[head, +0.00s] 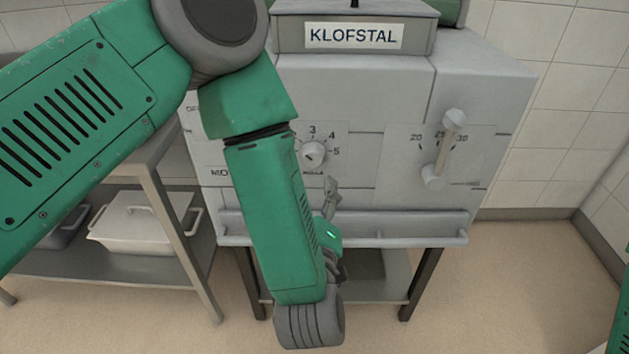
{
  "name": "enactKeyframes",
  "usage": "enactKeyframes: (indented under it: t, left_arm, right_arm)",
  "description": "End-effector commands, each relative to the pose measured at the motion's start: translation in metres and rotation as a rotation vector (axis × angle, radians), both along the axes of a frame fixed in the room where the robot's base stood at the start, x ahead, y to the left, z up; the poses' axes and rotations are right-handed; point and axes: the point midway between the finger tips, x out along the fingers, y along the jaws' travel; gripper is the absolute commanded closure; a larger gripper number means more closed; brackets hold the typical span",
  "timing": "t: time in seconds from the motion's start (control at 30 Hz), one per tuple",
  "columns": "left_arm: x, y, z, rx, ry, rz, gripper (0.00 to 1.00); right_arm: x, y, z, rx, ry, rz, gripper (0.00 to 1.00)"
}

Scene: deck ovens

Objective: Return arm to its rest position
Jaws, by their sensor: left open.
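My left arm, green with grey joints, comes in from the upper left and bends down in front of the grey machine (400,90). My left gripper (331,190) shows small and grey just past the forearm, pointing up in front of the machine's lower front. It is open and I see nothing in it. Its base is partly hidden behind the forearm. A sliver of green arm shows at the right edge, but my right gripper is out of view.
The machine, labelled KLOFSTAL (353,36), has a round dial (314,153), a lever (442,150) and a front ledge (420,229). A metal shelf (145,262) with a white lidded container (135,222) stands left. Floor (510,290) at right is clear.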

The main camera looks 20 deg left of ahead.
Motion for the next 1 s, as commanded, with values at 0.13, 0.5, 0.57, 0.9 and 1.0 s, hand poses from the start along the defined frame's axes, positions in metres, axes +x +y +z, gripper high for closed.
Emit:
enactKeyframes:
  t: [0.13,0.5,0.57,0.9,1.0]
  left_arm:
    - [-0.007,-0.001,0.000,0.003,-0.003,0.001,0.44]
    - [-0.009,0.000,0.000,0.000,-0.004,0.004,0.44]
    - [-0.009,-0.001,0.000,0.001,-0.004,0.004,0.44]
    - [-0.014,0.017,-0.060,0.091,0.241,-0.106,0.44]
    - [-0.037,0.039,-0.122,0.191,0.509,-0.236,0.44]
  right_arm:
    - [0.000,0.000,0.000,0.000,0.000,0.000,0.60]
    - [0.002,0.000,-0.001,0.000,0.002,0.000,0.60]
    - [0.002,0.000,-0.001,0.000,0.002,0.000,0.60]
    - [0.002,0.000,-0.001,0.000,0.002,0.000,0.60]
    - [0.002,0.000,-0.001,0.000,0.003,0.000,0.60]
